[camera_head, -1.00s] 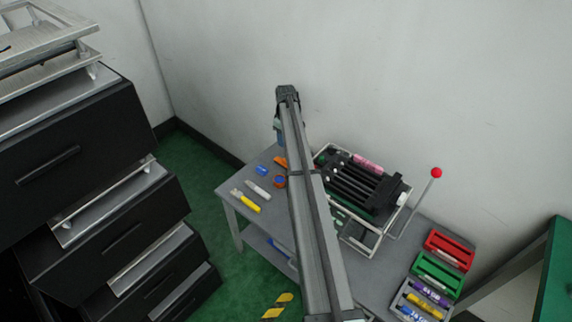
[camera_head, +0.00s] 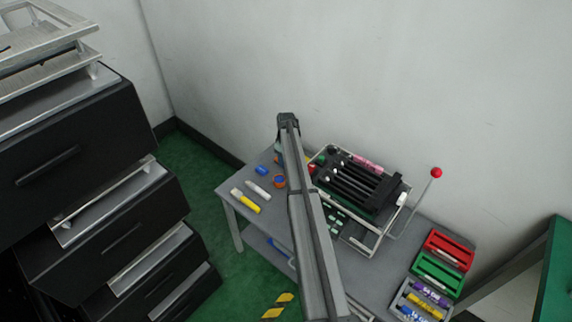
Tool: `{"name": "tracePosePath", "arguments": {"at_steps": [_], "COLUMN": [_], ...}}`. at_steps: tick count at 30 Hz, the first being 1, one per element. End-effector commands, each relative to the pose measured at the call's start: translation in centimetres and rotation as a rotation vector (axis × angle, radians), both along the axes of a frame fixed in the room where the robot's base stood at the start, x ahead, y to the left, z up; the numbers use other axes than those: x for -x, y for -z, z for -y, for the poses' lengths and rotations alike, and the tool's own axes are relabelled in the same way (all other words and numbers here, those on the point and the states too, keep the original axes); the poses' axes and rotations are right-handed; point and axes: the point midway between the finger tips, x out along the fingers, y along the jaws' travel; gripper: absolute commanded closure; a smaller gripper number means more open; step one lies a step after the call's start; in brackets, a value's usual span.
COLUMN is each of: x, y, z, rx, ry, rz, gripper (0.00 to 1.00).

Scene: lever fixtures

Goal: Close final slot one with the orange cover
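A black slotted fixture (camera_head: 352,190) sits in a metal frame on the grey table, right of my arm. Several dark parallel slots and a pink piece (camera_head: 368,163) show on it; I cannot tell which slot is final slot one. My arm's grey link crosses the table and ends at a dark joint over its back left. My gripper is below that joint; its fingers are hidden behind the link. I cannot make out the orange cover clearly. A small orange patch (camera_head: 308,160) shows just right of the link. A round orange-and-blue piece (camera_head: 279,181) lies left of the link.
Blue, white and yellow markers (camera_head: 246,201) lie on the table's left part. A lever with a red ball (camera_head: 436,172) rises right of the fixture. Red, green and grey trays (camera_head: 447,250) with markers stand at the right. Black drawers (camera_head: 110,190) stand left.

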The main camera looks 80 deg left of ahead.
Motion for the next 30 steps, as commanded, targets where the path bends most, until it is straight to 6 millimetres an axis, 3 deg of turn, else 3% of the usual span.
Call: {"name": "tracePosePath", "arguments": {"at_steps": [7,22,30], "x": [0.00,0.01,0.01], "y": [0.22,0.18,0.17], "z": [0.00,-0.01,-0.01], "rx": [0.000,0.000,0.000], "ry": [0.000,0.000,0.000], "rz": [0.000,0.000,0.000], "gripper": [0.53,1.00,1.00]}}
